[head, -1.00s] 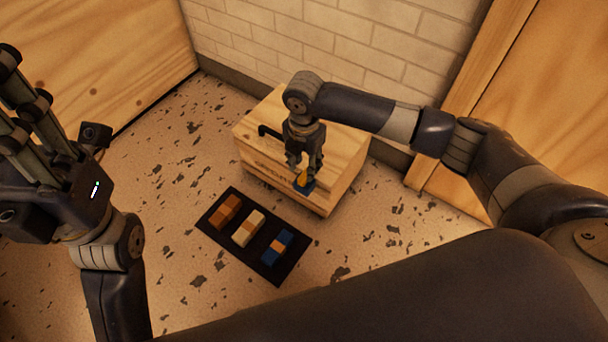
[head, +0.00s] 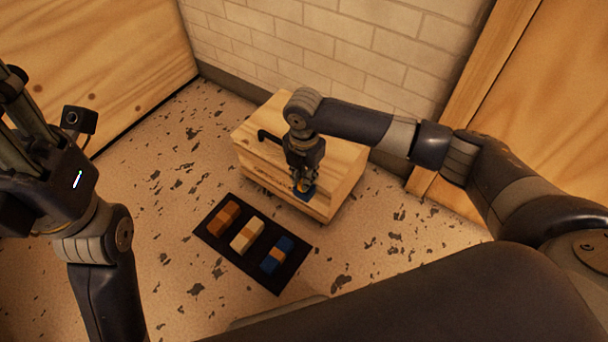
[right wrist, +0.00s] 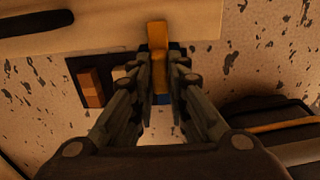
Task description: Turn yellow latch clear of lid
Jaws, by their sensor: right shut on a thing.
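A black mat (head: 222,247) on the speckled floor in front of the box holds an orange-brown, a cream and a blue block. The lid has a black handle (head: 268,135). A brick wall (head: 330,50) stands behind, with wooden panels at left and right.

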